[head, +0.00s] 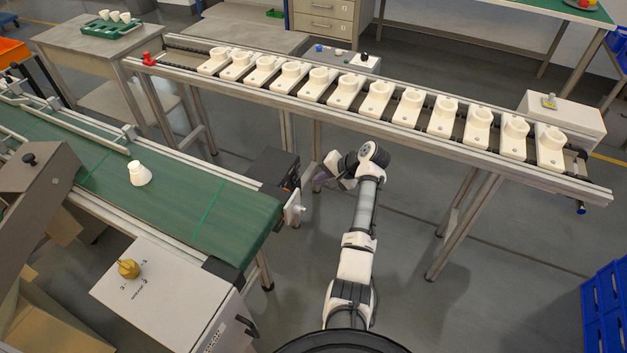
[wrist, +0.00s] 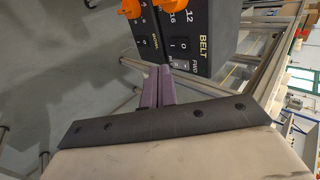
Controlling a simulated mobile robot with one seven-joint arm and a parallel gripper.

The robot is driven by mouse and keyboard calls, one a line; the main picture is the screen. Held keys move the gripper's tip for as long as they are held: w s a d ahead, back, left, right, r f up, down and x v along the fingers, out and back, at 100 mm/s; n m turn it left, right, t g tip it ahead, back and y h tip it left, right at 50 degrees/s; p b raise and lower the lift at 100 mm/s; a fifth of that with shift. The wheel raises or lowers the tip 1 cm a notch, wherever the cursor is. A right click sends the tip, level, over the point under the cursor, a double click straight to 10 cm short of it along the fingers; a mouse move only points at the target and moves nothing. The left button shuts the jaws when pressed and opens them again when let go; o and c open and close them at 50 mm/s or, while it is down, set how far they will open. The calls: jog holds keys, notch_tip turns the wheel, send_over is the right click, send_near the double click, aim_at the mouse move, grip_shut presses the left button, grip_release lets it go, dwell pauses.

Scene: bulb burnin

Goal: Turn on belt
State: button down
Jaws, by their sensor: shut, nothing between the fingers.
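A dark control box (head: 275,168) is fixed at the end of the green conveyor belt (head: 165,212) in the head view. In the wrist view its panel marked BELT (wrist: 203,47) carries an orange knob (wrist: 182,8) and a black O/I rocker switch (wrist: 181,46); small lettering by the switch includes FWD. My gripper (head: 321,177) is just right of the box. Its purple fingers (wrist: 161,71) are shut and empty, their tips close below the BELT rocker in the wrist picture. I cannot tell whether they touch the panel or which way the rocker is set.
A neighbouring panel has another orange knob (wrist: 130,8) and rocker (wrist: 145,42). A white bulb-like piece (head: 138,174) stands on the belt. A white box with a yellow knob (head: 128,268) is in front. A rail line with several white socket holders (head: 345,92) runs behind my arm.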

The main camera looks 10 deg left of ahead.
jog(key=v, duration=0.6)
jog(key=shift+r+b, duration=0.25)
jog(key=shift+b, duration=0.1)
jog(key=shift+d, duration=0.1)
